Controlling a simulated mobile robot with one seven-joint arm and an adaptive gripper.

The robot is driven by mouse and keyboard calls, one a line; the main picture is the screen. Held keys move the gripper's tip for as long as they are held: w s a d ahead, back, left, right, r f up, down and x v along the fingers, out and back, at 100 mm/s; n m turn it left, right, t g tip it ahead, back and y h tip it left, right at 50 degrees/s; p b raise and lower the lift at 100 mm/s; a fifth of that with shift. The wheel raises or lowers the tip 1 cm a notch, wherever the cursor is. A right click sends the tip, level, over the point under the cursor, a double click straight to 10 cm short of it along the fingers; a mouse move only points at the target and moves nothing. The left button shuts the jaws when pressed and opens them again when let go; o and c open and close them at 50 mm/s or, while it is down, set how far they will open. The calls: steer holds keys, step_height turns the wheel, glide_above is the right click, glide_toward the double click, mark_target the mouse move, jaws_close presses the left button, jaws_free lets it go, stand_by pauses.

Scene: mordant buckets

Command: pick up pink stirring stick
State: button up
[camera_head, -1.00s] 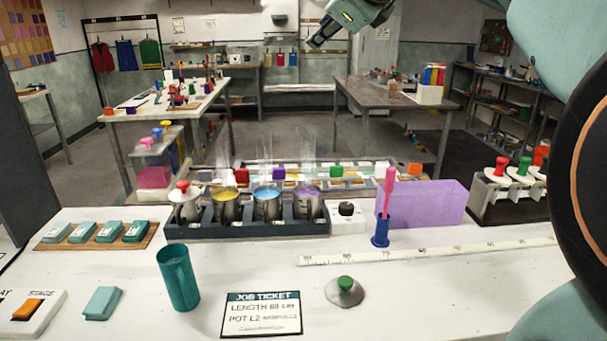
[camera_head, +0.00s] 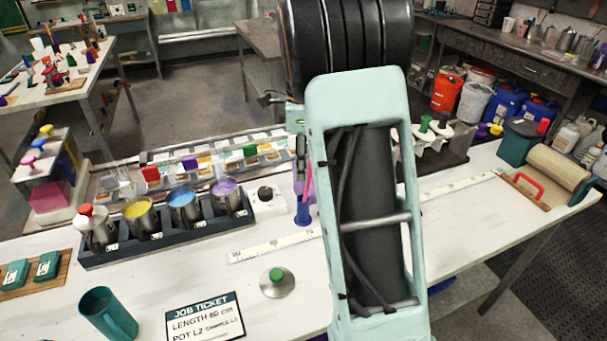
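The pink stirring stick (camera_head: 308,184) stands upright in a small blue holder (camera_head: 303,212) on the white bench. Only a thin pink strip of it shows beside my arm; the rest is hidden. My gripper (camera_head: 301,168) is mostly hidden behind my own arm links. A dark narrow part of it shows close by the stick's upper end. I cannot tell whether it touches the stick or how far its fingers are apart.
A dark rack with several pots (camera_head: 150,232) and a white dial box (camera_head: 266,202) stand left of the holder. My arm hides the bench at centre right.

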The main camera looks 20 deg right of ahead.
mark_target(303, 199)
step_height(303, 199, down, 8)
steer(key=shift+s+d+r+p, duration=0.1)
steer(key=shift+d+r+p, duration=0.05)
steer(key=shift+p, duration=0.35)
jaws_close()
